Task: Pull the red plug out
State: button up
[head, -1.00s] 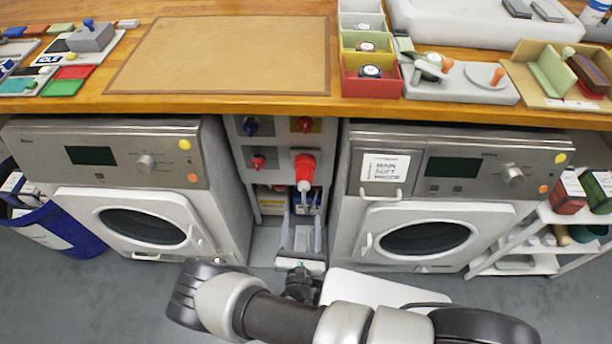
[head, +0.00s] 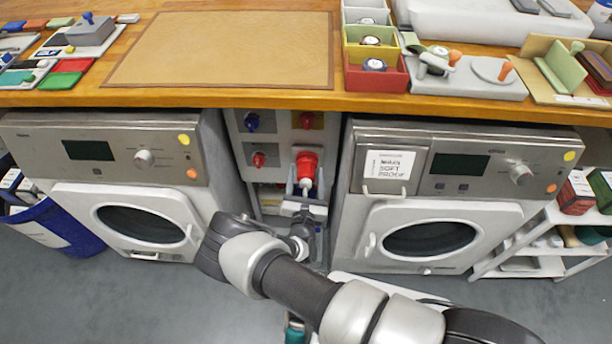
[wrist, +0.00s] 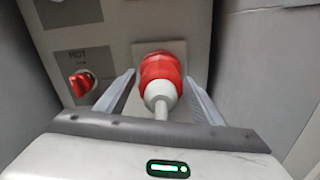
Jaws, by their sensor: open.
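The red plug (head: 306,165) sits in its socket on the grey panel between the two machines. In the wrist view the red plug (wrist: 161,82) has a white rear part and a white cable that runs down toward the camera. My gripper (wrist: 160,90) is open, with one finger on each side of the plug. Small gaps show between the fingers and the plug, so it is not gripped. In the head view my gripper (head: 304,195) is in front of the panel, just below the plug, and partly hidden by my wrist.
A red knob marked HOT (wrist: 82,82) is left of the plug, with another red knob (head: 306,120) above and a blue knob (head: 251,122) at upper left. The left machine (head: 140,215) and right machine (head: 430,230) flank the narrow gap. The wooden counter (head: 200,97) overhangs above.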

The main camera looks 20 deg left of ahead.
aim_at(305, 189)
jog(key=c, duration=1.3)
jog(key=p+v, duration=0.1)
jog(key=v, duration=0.3)
jog(key=shift+s+p, duration=0.25)
jog(key=shift+p, duration=0.15)
jog(key=o, duration=1.3)
